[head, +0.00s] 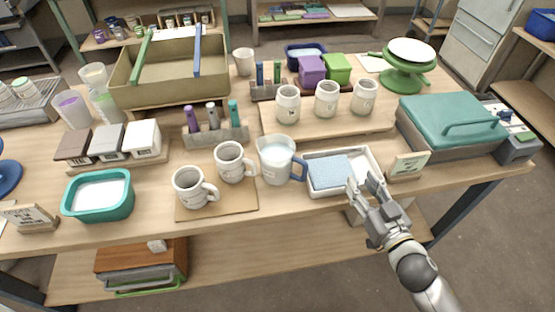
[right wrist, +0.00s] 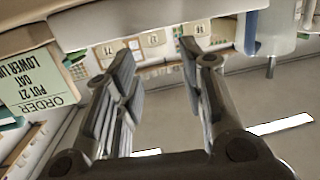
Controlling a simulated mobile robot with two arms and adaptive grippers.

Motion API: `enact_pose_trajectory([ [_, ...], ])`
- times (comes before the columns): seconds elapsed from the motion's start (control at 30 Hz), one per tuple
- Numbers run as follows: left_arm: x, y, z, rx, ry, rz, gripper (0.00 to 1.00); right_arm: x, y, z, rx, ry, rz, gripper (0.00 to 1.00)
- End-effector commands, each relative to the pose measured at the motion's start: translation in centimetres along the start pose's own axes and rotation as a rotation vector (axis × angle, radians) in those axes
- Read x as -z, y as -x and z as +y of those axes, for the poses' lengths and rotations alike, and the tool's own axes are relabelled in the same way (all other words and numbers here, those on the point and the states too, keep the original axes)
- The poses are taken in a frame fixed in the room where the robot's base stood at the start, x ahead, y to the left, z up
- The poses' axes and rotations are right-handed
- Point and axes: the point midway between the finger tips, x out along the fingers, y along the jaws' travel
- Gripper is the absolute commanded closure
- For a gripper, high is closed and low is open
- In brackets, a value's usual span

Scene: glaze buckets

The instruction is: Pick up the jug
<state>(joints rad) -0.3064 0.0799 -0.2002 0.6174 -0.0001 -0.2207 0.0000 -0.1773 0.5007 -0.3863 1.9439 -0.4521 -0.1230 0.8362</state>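The jug (head: 275,160) is a clear, whitish vessel with a blue handle on its right side. It stands upright on the table between a white mug and a white tray. In the right wrist view the jug (right wrist: 278,32) shows in part at the upper right, with its handle beside it. My right gripper (head: 364,182) is open and empty at the front rim of the white tray, to the right of the jug and apart from it. In the right wrist view its two fingers (right wrist: 155,50) are spread. My left gripper is not in view.
The white tray (head: 314,190) holding a blue sponge (head: 330,173) lies between jug and right gripper. Two white mugs (head: 232,163) (head: 190,190) stand left of the jug on a board. An order card (head: 409,164) stands right of the gripper. Several white jars (head: 327,100) stand behind.

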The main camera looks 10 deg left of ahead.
Motion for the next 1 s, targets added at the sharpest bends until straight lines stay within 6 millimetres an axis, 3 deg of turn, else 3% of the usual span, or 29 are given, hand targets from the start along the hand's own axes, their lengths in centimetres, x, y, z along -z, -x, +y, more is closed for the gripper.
enact_pose_trajectory([
  [0.13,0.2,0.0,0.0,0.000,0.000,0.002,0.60,0.7,-0.6,-1.7,0.183,0.018,0.075,0.63],
  [0.3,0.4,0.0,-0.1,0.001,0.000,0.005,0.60,0.2,0.1,-3.9,0.419,0.020,0.099,0.63],
  [0.57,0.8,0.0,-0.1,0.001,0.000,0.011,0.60,-0.6,1.1,-5.2,0.576,0.012,0.080,0.63],
  [1.0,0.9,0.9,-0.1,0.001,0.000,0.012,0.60,-0.2,-4.2,-8.7,0.579,0.010,0.080,0.63],
])
